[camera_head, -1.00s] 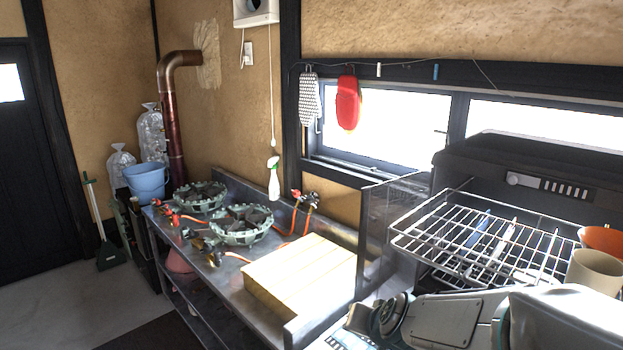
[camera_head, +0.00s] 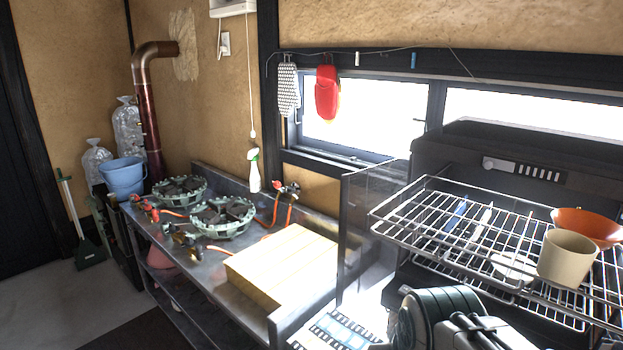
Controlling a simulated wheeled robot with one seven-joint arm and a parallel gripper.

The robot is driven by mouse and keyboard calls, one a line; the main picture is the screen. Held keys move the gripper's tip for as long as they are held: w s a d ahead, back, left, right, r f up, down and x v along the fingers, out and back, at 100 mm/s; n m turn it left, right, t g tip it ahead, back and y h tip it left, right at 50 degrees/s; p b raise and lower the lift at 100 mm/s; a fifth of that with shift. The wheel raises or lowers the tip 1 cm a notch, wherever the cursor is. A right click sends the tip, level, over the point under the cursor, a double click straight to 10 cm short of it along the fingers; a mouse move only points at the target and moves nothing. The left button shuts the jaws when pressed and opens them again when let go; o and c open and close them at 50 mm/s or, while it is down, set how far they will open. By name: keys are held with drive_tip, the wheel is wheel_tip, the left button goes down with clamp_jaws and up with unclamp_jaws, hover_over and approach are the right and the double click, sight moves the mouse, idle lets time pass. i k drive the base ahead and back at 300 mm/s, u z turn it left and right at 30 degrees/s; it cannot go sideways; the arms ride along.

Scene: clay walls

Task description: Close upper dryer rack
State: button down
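The dish dryer (camera_head: 520,165) is a dark cabinet at the right with its glass door (camera_head: 368,210) swung open to the left. Its upper wire rack (camera_head: 440,212) is pulled out toward me. A beige cup (camera_head: 568,258), an orange bowl (camera_head: 590,226) and a few slim utensils (camera_head: 468,222) are on or seen through the rack. A lower wire rack (camera_head: 520,305) shows beneath it. Parts of my arm show at the bottom right, below and in front of the racks. My gripper is not in view.
A metal counter (camera_head: 215,256) to the left carries two green gas burners (camera_head: 222,217) and a wooden board (camera_head: 282,266). The open glass door stands between this counter and the racks. A film-strip patterned item (camera_head: 335,330) lies below the rack.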

sight(477, 275)
drive_tip(key=u, duration=0.2)
drive_tip(key=k, duration=0.75)
drive_tip(key=z, duration=1.05)
